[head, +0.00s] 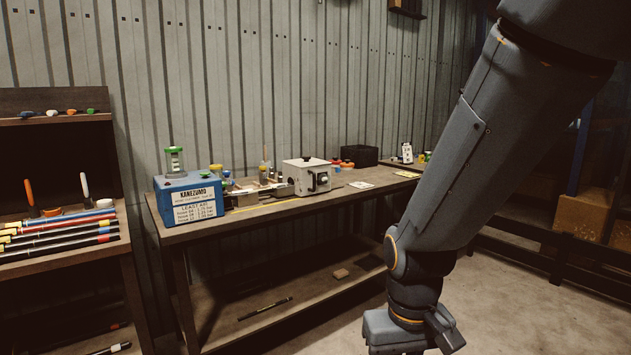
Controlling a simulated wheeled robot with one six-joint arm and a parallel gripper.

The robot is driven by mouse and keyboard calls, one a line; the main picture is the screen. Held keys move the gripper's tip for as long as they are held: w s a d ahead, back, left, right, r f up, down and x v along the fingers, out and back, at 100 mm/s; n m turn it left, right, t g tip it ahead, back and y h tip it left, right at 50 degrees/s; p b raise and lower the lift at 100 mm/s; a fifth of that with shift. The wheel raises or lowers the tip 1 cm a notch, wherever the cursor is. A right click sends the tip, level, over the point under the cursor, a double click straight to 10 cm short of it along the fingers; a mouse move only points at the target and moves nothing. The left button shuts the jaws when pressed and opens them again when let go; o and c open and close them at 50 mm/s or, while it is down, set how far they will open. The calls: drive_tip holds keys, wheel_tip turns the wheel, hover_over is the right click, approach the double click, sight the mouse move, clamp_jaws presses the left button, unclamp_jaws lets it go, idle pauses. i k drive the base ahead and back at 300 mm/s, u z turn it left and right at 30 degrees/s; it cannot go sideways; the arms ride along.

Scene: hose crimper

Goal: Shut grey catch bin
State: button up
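I cannot pick out a grey catch bin for certain. A dark, box-shaped bin (365,156) stands at the back of the workbench (268,209), right of the white crimping machine (308,176); whether it is open is too small to tell. The white machine has a dark round knob on its front, and small metal parts lie to its left. My gripper (397,346) hangs low at the bottom edge, in front of the bench's right end and apart from it. Its fingertips are cut off by the frame, so its opening is hidden.
A blue labelled box (190,198) stands at the bench's left end. A lower shelf (213,306) holds a black rod and a small block. A left rack (60,255) holds several hoses. Bare floor (520,300) lies right of my arm, before a dark rail.

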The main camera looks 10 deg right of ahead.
sight(314, 179)
drive_tip(key=i, duration=1.7)
drive_tip(key=u, duration=0.35)
